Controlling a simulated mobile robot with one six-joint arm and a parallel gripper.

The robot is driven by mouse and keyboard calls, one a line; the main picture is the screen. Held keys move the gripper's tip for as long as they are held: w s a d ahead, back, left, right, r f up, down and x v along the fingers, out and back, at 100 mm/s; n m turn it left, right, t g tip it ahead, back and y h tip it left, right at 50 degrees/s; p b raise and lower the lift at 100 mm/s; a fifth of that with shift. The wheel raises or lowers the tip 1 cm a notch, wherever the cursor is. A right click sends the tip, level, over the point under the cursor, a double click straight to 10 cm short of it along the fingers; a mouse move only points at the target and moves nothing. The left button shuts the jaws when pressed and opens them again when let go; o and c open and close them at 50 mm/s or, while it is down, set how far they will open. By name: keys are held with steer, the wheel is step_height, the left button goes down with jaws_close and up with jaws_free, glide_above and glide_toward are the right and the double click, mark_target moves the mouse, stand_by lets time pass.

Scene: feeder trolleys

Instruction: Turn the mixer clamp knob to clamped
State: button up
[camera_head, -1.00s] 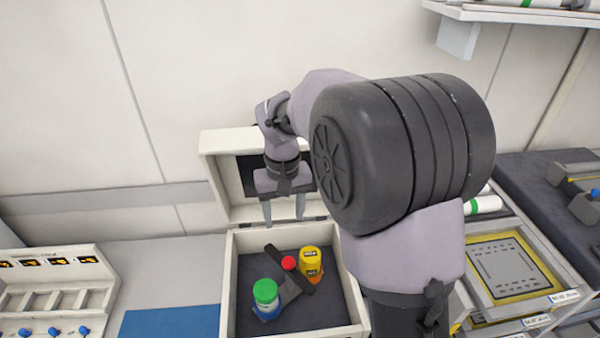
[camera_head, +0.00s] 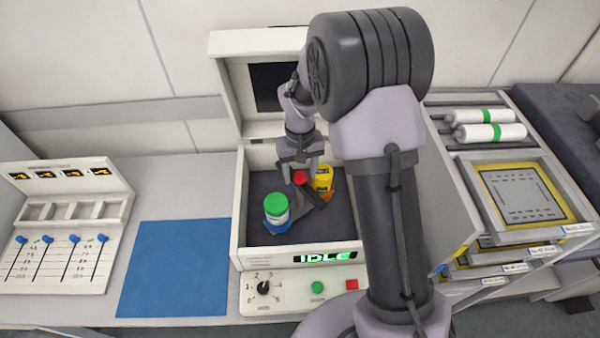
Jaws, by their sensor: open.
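The mixer (camera_head: 241,225) is a cream box with its lid (camera_head: 222,85) raised at the back. Inside its dark well, a red knob (camera_head: 300,177) sits on a dark bar between a green-lidded jar (camera_head: 275,207) and a yellow jar (camera_head: 325,176). My gripper (camera_head: 301,171) points down into the well right at the red knob, its fingers open. I cannot tell whether the fingers touch the knob. My gripper partly hides the bar and the back of the well.
The mixer's front has a lit IDLE display (camera_head: 325,257), a dial (camera_head: 263,288), a green button (camera_head: 317,287) and a red button (camera_head: 351,284). A blue mat (camera_head: 175,268) and a slider panel (camera_head: 60,260) lie left. Racks with trays (camera_head: 515,190) stand right.

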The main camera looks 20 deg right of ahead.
steer(key=shift+c, duration=0.5)
steer(key=shift+r, duration=0.1)
jaws_close()
stand_by(0.8)
